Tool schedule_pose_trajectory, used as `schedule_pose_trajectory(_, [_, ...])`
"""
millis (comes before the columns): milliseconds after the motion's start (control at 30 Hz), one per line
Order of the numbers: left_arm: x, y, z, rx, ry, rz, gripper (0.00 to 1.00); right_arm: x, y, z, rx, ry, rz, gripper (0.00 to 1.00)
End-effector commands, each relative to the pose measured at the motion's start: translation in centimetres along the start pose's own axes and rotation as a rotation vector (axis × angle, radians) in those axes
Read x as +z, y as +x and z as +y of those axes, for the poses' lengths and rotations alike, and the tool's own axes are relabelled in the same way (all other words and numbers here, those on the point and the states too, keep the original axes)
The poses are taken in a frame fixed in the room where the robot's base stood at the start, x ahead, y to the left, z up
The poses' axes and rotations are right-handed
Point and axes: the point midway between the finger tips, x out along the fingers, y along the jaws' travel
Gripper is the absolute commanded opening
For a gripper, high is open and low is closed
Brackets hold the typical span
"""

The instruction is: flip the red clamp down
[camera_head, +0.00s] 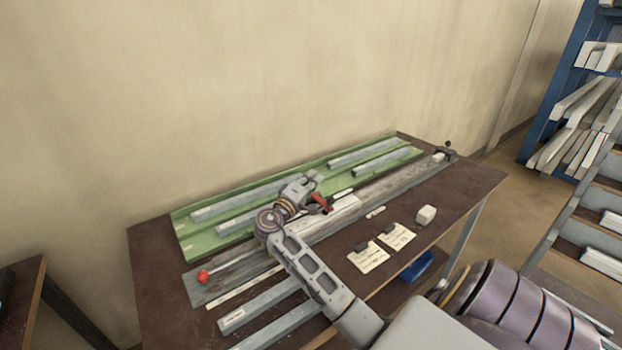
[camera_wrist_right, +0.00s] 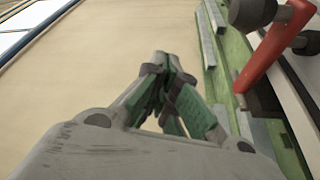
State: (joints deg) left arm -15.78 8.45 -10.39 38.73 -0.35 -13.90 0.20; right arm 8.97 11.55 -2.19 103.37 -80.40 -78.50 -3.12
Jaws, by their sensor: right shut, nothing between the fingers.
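The red clamp (camera_head: 320,203) sits at the middle of the long grey fixture (camera_head: 395,182) on the bench. In the wrist view, its red lever (camera_wrist_right: 272,48) rises on the right with dark rounded parts at its upper end. My right gripper (camera_head: 309,179) is close beside the clamp, behind it in the head view. In the wrist view, the right gripper's fingers (camera_wrist_right: 162,65) are closed together and empty, apart from the red lever. My right arm hides part of the fixture. My left gripper is not in view.
A green tray (camera_head: 205,243) with several grey profiles lies along the wall side. A red knob (camera_head: 203,276) is at the fixture's left end. Two paper cards (camera_head: 368,257) and a white block (camera_head: 426,215) lie in front. More profiles lie at the bench's front left.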

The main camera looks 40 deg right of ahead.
Motion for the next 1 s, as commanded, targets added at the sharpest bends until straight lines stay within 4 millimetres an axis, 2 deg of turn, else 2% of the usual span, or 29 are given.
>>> schedule_pose_trajectory(100, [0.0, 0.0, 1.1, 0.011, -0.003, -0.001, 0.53, 0.2, -0.1, 0.0, 0.000, 0.000, 0.000, 0.00])
schedule_pose_trajectory(367, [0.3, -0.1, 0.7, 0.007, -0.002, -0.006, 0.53, 0.2, -0.1, 0.0, 0.000, -0.001, 0.000, 0.00])
schedule_pose_trajectory(533, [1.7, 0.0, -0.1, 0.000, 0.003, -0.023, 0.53, 0.2, -0.1, 0.0, 0.000, -0.001, 0.000, 0.00])
schedule_pose_trajectory(667, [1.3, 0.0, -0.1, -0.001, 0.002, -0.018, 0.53, 0.2, -0.3, 0.0, 0.000, -0.001, 0.000, 0.00])
schedule_pose_trajectory(867, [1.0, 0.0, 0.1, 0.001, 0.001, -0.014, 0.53, 0.2, -1.7, -0.1, -0.002, -0.001, 0.001, 0.00])
schedule_pose_trajectory(1000, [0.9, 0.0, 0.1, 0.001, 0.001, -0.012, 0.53, 0.1, -3.4, -0.1, -0.002, -0.001, 0.001, 0.00])
